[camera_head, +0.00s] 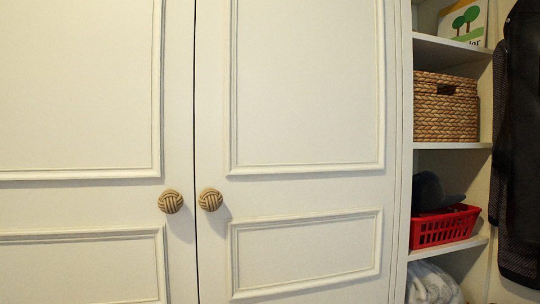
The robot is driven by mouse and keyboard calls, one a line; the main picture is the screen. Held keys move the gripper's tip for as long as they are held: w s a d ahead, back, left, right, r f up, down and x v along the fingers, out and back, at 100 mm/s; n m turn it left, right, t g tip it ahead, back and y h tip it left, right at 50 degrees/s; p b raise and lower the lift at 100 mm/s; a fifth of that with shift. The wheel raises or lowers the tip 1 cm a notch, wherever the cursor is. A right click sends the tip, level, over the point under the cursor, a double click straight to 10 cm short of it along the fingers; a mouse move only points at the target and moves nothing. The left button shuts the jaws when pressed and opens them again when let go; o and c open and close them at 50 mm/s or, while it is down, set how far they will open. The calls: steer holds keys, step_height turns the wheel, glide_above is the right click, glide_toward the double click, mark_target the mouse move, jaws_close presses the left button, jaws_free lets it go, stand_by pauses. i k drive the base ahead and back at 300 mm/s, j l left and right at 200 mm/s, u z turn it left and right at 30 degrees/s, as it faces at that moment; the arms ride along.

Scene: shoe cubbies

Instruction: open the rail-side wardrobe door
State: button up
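Two cream panelled wardrobe doors fill the left and middle of the head view, the left door (75,90) and the right door (308,90). Both look shut, with a thin dark seam between them. Each has a round woven, rope-like knob near the seam: the left knob (170,201) and the right knob (210,199). The right door is on the side of the shelves and hanging clothes. No rail shows, so I cannot confirm which door is the rail-side one. My gripper is not in view, and nothing touches either knob.
Right of the doors, open shelves (452,146) hold a woven basket (446,105), a red plastic basket (445,228) with dark things in it, and a pale cloth (430,284). A tree picture (464,22) stands on top. Dark clothes (522,140) hang at the far right.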

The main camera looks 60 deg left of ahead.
mark_target(295, 100)
steer(key=u, duration=2.1)
